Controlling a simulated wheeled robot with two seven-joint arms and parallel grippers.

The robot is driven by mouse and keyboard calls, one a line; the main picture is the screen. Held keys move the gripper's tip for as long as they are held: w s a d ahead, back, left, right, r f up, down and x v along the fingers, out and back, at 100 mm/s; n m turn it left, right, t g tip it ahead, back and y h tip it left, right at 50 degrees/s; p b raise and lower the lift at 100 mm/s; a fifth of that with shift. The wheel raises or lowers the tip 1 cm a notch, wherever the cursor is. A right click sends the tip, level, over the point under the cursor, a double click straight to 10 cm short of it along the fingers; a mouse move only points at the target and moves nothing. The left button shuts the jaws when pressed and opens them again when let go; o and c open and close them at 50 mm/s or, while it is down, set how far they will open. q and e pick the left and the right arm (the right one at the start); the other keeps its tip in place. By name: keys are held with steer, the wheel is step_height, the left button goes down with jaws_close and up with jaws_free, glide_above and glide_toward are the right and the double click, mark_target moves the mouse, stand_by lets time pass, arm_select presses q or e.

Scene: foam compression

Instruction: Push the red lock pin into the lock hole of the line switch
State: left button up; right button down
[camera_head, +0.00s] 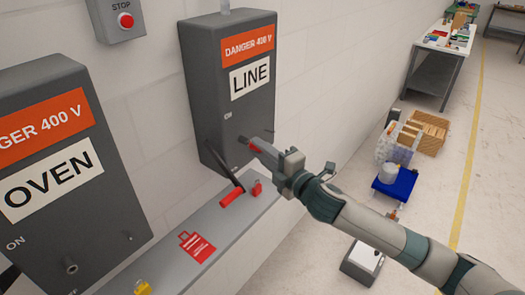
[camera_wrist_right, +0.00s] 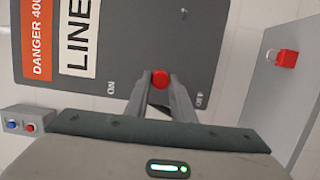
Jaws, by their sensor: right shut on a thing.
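The line switch is a grey box (camera_head: 230,92) on the wall with a "LINE" label; its face also fills the upper wrist view (camera_wrist_right: 130,50). My right gripper (camera_head: 246,143) reaches the lower right of its face. It is shut on the red lock pin, whose round red end (camera_wrist_right: 160,78) shows between the fingertips in the wrist view; a bit of red (camera_head: 254,147) shows there in the head view. I cannot tell whether the pin touches the box. My left gripper is not in view.
A lever with a red handle (camera_head: 232,197) points down below the line switch. A red padlock (camera_head: 257,189) and a red tag (camera_head: 197,246) lie on the grey ledge (camera_head: 215,220). The oven switch box (camera_head: 65,165) is at left. A stop button (camera_head: 127,20) is above.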

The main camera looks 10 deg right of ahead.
steer(key=shift+w+a, duration=0.3)
steer(key=shift+w, duration=0.1)
steer(key=c, duration=1.4)
jaws_free()
steer(key=shift+c, duration=0.2)
steer(key=shift+s+d, duration=0.1)
steer(key=shift+s, duration=0.05)
steer(key=shift+s+d+p, duration=0.15)
steer(key=shift+s+d, duration=0.75)
steer(key=shift+s, duration=0.2)
steer(key=shift+s+d+p, duration=0.15)
steer(key=shift+s+d, duration=0.7)
steer(key=shift+s, duration=0.25)
